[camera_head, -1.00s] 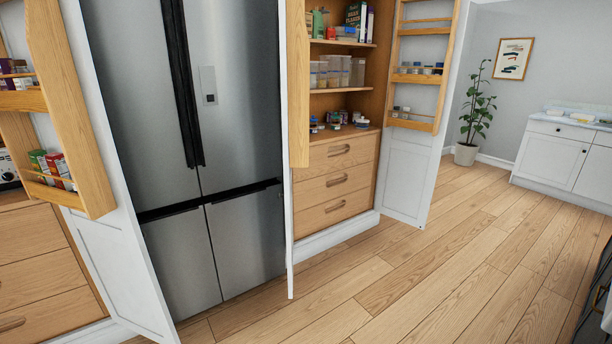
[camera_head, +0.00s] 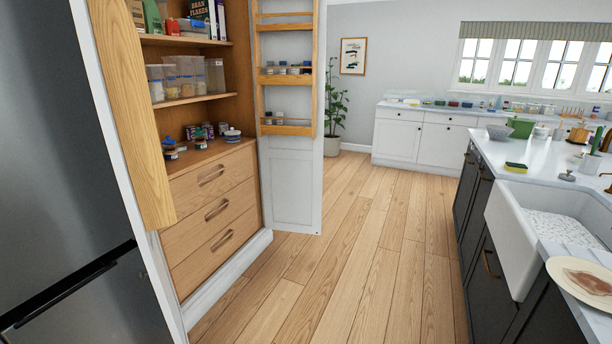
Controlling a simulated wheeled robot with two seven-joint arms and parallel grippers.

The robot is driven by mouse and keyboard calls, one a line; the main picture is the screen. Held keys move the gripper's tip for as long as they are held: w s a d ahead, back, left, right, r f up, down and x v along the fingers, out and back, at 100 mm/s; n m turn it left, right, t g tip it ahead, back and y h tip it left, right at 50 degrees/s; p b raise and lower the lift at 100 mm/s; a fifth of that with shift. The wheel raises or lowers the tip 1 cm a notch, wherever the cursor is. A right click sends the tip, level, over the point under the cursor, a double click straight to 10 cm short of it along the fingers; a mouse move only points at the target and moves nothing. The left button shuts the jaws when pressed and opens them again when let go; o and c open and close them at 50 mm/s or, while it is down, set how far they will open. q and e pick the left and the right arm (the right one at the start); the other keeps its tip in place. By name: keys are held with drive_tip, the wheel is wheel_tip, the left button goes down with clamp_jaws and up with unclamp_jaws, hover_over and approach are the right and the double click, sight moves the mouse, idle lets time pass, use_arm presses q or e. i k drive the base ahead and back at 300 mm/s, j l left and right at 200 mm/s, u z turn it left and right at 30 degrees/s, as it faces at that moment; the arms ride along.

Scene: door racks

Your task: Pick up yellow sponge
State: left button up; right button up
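A yellow sponge (camera_head: 516,166) with a dark green top lies on the white island counter at the right, just behind the white sink. It is small and far from me in this view. Neither of my grippers shows in the head view.
The island counter (camera_head: 491,150) carries a white sink (camera_head: 532,221), a green container (camera_head: 520,127) and, nearer, a plate with food (camera_head: 589,279). An open pantry (camera_head: 212,190) with a door rack (camera_head: 285,75) stands left. The wooden floor (camera_head: 345,250) between is clear.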

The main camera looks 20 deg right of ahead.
sight(510, 166)
drive_tip(key=i+l+z, duration=0.2)
drive_tip(key=i+z, duration=0.25)
drive_tip(key=i+l+z, duration=0.1)
drive_tip(key=i+z, duration=0.35)
drive_tip(key=i+j+z, duration=0.1)
drive_tip(key=i+z, duration=0.5)
drive_tip(key=i, duration=0.3)
drive_tip(key=i+z, duration=0.15)
drive_tip(key=i, duration=0.35)
drive_tip(key=i+j+z, duration=0.15)
drive_tip(key=i, duration=0.3)
drive_tip(key=i+j+z, duration=0.15)
drive_tip(key=i, duration=0.3)
drive_tip(key=i+j+z, duration=0.15)
drive_tip(key=i, duration=0.3)
drive_tip(key=j, duration=0.1)
